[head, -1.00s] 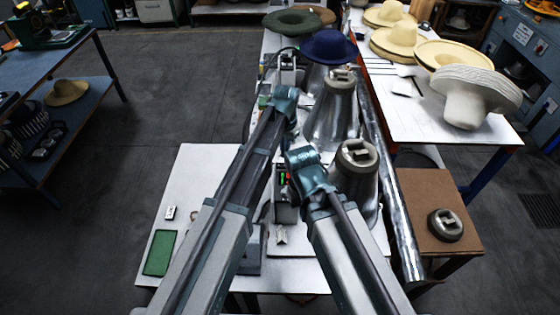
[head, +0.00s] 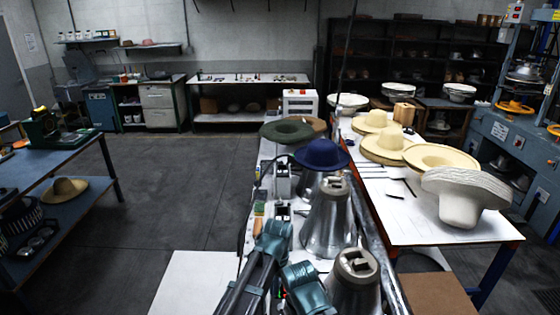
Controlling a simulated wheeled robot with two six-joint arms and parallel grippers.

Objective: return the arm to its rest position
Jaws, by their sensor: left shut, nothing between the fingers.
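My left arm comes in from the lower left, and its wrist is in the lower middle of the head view. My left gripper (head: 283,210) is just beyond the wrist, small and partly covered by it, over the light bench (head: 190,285). It is shut with nothing in it. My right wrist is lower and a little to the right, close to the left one. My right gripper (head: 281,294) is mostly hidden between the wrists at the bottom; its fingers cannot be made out.
Two metal cones (head: 328,217) (head: 354,275) stand close right of my wrists. A blue hat (head: 321,153) and a green hat (head: 287,131) lie beyond. A side table (head: 400,230) holds pale hats. Open floor (head: 170,200) lies left of the bench.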

